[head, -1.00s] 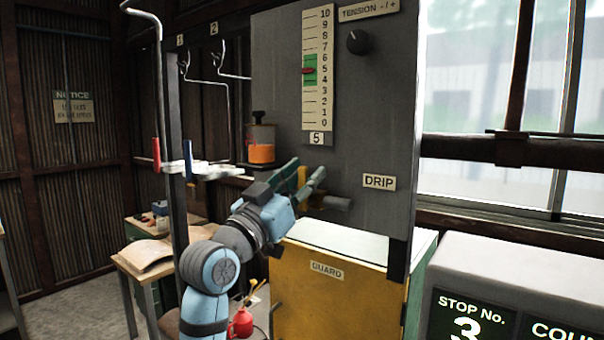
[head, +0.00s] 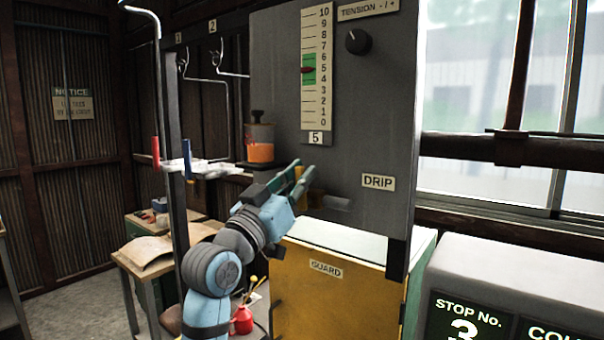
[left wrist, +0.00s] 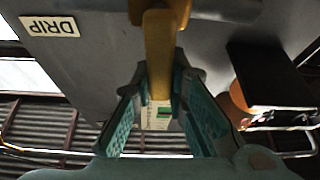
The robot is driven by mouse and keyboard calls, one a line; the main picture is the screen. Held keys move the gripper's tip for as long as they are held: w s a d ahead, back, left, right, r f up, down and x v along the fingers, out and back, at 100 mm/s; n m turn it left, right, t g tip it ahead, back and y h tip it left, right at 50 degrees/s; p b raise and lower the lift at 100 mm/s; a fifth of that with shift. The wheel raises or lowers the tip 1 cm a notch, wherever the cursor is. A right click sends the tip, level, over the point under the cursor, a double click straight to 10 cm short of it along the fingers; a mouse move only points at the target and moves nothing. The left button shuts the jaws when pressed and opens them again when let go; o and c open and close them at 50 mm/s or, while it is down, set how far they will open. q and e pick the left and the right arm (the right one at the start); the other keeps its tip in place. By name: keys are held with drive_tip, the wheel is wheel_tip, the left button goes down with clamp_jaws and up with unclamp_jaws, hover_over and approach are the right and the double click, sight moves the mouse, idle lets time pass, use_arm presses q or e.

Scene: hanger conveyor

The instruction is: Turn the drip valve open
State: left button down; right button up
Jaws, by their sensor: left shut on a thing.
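The drip valve has a yellow lever (head: 299,172), which shows in the head view behind my gripper's fingers. It sticks out from the grey panel (head: 350,110), left of the DRIP label (head: 378,182). My left gripper (head: 304,168) is shut on the lever. In the left wrist view the lever (left wrist: 159,50) runs down between the two teal fingers of my left gripper (left wrist: 162,85). The fingers hide part of the lever in the head view. My right gripper is not in view.
A yellow GUARD cabinet (head: 335,300) stands just below the valve. An orange-filled oiler (head: 260,152) is left of the panel, near my gripper. A hanger rail (head: 200,170) lies left of it. A tension dial (head: 357,41) is higher on the panel.

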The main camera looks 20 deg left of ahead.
use_arm(q)
drive_tip(key=n, duration=0.1)
drive_tip(key=n+y+p, duration=0.1)
drive_tip(key=n, duration=0.1)
drive_tip(key=shift+w+a+y+p, duration=0.15)
drive_tip(key=shift+a+y+p, duration=0.15)
drive_tip(key=shift+a, duration=0.1)
drive_tip(key=shift+w+a+f+n+y, duration=0.2)
drive_tip(key=shift+n+y, duration=0.25)
drive_tip(key=shift+n, duration=0.5)
drive_tip(key=shift+s+a+f+n+y, duration=0.1)
drive_tip(key=shift+a+n+y, duration=0.15)
drive_tip(key=shift+n+y, duration=0.45)
drive_tip(key=shift+w+a+f+n+y, duration=0.15)
drive_tip(key=shift+a+n+y, duration=0.1)
drive_tip(key=shift+n, duration=0.9)
drive_tip(key=c, duration=1.6)
unclamp_jaws()
drive_tip(key=shift+a, duration=0.1)
drive_tip(key=shift+o, duration=0.2)
drive_tip(key=v, duration=1.2)
